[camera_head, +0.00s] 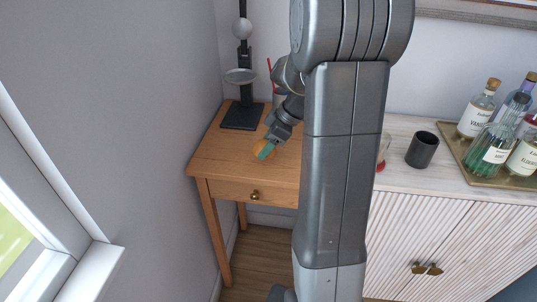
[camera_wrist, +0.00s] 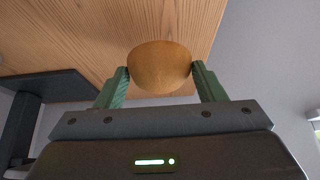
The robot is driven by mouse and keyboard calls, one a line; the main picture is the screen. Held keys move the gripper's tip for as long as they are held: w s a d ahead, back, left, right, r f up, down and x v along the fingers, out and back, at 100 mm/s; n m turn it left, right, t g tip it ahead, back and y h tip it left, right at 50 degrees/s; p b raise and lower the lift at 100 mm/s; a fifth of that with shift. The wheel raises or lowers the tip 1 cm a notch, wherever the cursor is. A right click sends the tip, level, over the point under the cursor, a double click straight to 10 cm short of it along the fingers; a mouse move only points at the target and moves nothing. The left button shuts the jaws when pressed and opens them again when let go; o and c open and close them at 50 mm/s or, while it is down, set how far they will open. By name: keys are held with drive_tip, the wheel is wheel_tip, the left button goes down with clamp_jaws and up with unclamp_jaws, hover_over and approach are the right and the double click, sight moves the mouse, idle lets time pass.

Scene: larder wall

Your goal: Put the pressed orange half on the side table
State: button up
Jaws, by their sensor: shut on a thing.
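The orange half (camera_wrist: 160,68) is between the two green fingers of my gripper (camera_wrist: 160,84) in the wrist view, its rounded side toward the camera. My gripper is shut on it. In the head view my gripper (camera_head: 267,151) points down at the wooden side table (camera_head: 215,153), and the orange half (camera_head: 259,155) shows at its tips, at or just above the tabletop. I cannot tell whether it touches the wood. The tabletop (camera_wrist: 95,35) also shows behind it in the wrist view.
A dark stand with a ring (camera_head: 243,115) stands at the table's back left. On the white cabinet (camera_head: 430,205) are a dark cup (camera_head: 422,150) and a tray (camera_head: 460,160) of bottles. The table's front left is clear.

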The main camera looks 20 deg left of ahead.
drive_tip(key=shift+f, duration=1.9)
drive_tip(key=shift+f, duration=0.2)
drive_tip(key=o, duration=1)
drive_tip(key=shift+r, duration=0.15)
drive_tip(key=shift+d+r, duration=0.15)
drive_tip(key=shift+r, duration=0.15)
drive_tip(key=v, duration=1.1)
drive_tip(key=shift+d+r, duration=0.15)
drive_tip(key=shift+r, duration=0.05)
